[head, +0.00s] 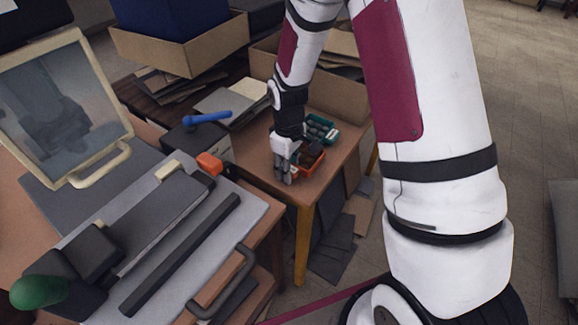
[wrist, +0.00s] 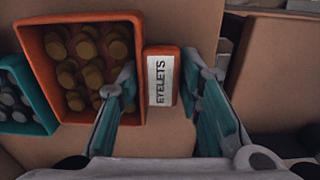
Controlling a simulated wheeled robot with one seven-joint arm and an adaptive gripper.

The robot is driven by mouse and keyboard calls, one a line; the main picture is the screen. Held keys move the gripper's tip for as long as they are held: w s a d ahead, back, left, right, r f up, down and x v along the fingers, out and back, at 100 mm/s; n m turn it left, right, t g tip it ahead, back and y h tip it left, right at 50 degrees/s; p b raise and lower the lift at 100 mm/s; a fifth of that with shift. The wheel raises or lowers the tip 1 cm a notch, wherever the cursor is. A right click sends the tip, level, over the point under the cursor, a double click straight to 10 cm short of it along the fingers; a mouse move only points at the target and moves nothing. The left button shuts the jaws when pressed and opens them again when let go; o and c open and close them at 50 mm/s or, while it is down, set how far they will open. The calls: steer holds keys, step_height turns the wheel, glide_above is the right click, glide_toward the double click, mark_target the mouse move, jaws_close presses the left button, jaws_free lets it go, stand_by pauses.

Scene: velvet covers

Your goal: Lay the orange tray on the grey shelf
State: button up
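The orange tray (wrist: 52,18) holds several round brownish pieces and sits on the brown table. A small orange block with a white "EYELETS" label (wrist: 160,82) is at its right side in the wrist view; whether they are joined I cannot tell. My gripper (wrist: 157,90) is open, with one finger on each side of this block. The left finger covers part of the tray's right wall. In the head view the orange tray (head: 310,164) is partly hidden by my gripper (head: 284,178). I cannot make out a grey shelf with certainty.
A teal tray (head: 323,122) with grey pieces stands close beside the orange tray. Cardboard boxes (head: 342,92) stand behind. A grey machine bed with a bar (head: 180,255) and a blue-handled item (head: 208,118) are to the left. Table is bare near its front edge.

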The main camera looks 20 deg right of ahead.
steer(key=shift+o, duration=0.5)
step_height(320, 180, up, 12)
steer(key=p, duration=0.2)
steer(key=shift+r, duration=0.2)
